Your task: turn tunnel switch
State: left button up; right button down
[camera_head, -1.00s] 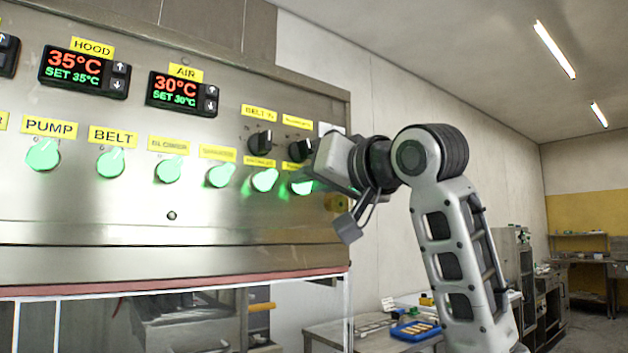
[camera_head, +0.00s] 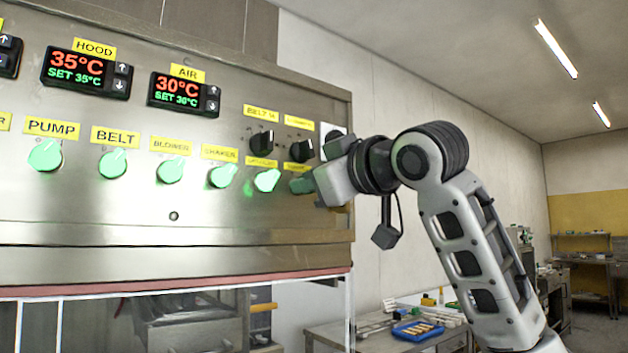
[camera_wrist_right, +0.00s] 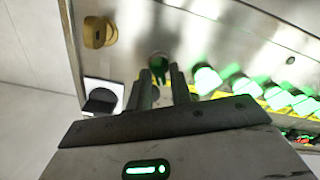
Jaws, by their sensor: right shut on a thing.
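The switch at the right end of the lower row on the steel panel is a round green knob (camera_head: 301,185), dull green beside the brightly lit ones. Its small yellow label (camera_head: 297,168) is too blurred to read, so I cannot confirm it is the tunnel switch. My right gripper (camera_head: 312,185) reaches in from the right and is shut on this knob. In the right wrist view the dark green knob (camera_wrist_right: 159,64) shows at the tips of the two fingers (camera_wrist_right: 162,82). The fingers hide part of it, and its turn angle is unclear. My left gripper is out of view.
Lit green knobs sit close to the left, the nearest (camera_head: 267,180) beside the gripped one. Two black knobs (camera_head: 262,142) (camera_head: 301,151) are just above. A black switch on a white plate (camera_wrist_right: 102,97) and a yellow fitting (camera_wrist_right: 99,32) are close to the fingers.

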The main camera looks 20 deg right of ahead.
jog(key=shift+n, duration=0.4)
jog(key=c, duration=1.5)
grip_release()
jog(key=shift+s, duration=0.1)
